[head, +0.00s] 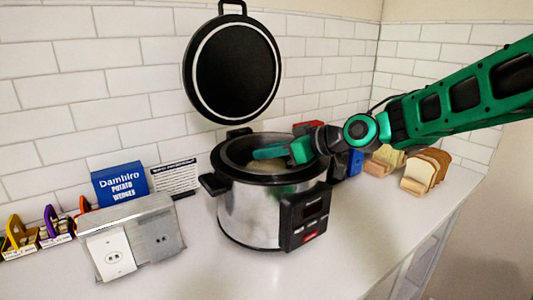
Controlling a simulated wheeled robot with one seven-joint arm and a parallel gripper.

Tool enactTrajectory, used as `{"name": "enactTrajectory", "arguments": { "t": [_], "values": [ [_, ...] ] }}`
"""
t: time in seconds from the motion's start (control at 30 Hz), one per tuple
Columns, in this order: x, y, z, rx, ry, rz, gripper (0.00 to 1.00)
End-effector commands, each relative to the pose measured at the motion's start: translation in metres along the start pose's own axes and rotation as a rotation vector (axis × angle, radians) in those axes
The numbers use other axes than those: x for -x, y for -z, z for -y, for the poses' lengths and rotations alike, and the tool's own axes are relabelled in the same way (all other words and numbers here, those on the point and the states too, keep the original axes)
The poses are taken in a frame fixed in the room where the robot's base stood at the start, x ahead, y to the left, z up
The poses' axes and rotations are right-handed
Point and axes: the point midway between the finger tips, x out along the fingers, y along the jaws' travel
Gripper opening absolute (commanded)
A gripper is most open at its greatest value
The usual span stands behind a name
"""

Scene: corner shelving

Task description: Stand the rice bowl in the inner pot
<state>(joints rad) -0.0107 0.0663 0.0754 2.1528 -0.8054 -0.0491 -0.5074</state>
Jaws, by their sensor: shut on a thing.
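The cooker (250,213) stands on the counter, a silver body with a black rim and a control panel on its right front. Its round black lid (233,70) is raised behind it. The inner pot (235,152) is open at the top and its inside is mostly hidden by the rim. My gripper (268,153) reaches in from the right, its green fingers at the pot's mouth. A pale rounded thing, likely the rice bowl (268,163), shows just under the fingers inside the pot opening. Its base is hidden, so I cannot tell whether it touches the pot's floor.
A metal outlet box (160,228) sits left of the cooker, with a blue potato wedges box (120,184) and a printed card (176,177) behind it. Small racks (38,230) stand at far left. Sliced bread (427,168) stands at right. The front counter is clear.

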Motion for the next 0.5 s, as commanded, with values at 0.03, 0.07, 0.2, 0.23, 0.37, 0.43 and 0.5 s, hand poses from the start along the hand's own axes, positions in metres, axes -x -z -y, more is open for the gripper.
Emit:
{"name": "enactTrajectory", "arguments": {
  "t": [0.03,0.07,0.2,0.23,0.37,0.43,0.5],
  "values": [
    [-0.0002,0.0004,0.0,0.001,0.0,-0.002,0.0],
    [-0.0005,-0.0003,0.0001,0.001,0.0,-0.002,0.0],
    [-0.0007,-0.0014,0.0001,0.0,0.0,0.0,0.33],
    [-0.0007,-0.0013,0.0002,0.0,0.0,0.0,0.33],
    [-0.0007,-0.0012,0.0002,0.0,0.0,0.0,0.33],
    [-0.0007,-0.001,0.0002,0.0,0.0,0.0,0.33],
    [0.0,0.0007,0.0002,0.001,0.0,-0.001,0.33]
  ]
}}
